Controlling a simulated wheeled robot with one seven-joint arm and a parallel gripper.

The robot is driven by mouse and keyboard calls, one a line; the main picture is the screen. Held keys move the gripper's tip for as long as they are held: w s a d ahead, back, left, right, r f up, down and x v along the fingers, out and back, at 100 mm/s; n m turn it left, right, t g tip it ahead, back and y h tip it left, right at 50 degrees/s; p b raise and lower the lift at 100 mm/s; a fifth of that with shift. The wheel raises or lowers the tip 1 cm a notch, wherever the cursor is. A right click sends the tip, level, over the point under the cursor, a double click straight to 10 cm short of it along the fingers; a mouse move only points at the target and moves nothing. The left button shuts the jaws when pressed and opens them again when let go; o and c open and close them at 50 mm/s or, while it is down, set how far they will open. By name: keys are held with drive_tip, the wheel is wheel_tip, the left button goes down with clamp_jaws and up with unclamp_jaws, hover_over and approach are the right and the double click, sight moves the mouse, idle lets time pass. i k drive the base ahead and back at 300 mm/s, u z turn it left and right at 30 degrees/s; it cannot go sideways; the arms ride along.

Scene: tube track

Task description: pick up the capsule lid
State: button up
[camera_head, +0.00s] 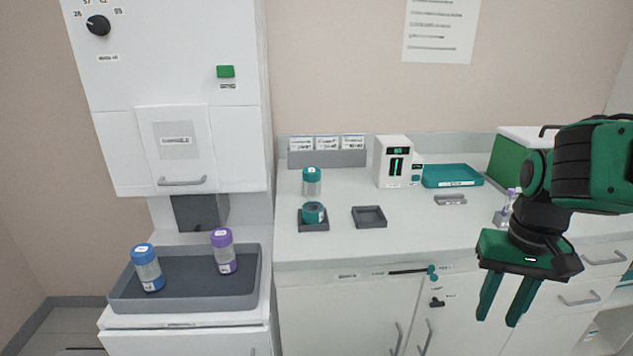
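A short teal round piece (313,213), which looks like a capsule lid, sits in a dark square holder (314,227) on the white counter. Behind it stands a clear capsule (312,188) with a teal top (312,173). I cannot tell for sure which teal piece is the task's lid. My gripper (503,317) is at the right, in front of the counter, well apart from both. Its two green fingers point down, spread apart with nothing between them.
An empty dark square holder (369,223) lies right of the teal piece. A white device (393,161) and a teal tray (452,184) stand behind. At left, a grey tray (185,298) holds a blue-capped jar (148,269) and a purple-capped jar (223,253). The counter's front middle is clear.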

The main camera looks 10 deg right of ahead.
sight(311, 175)
drive_tip(key=i, duration=0.9)
drive_tip(key=u, duration=0.1)
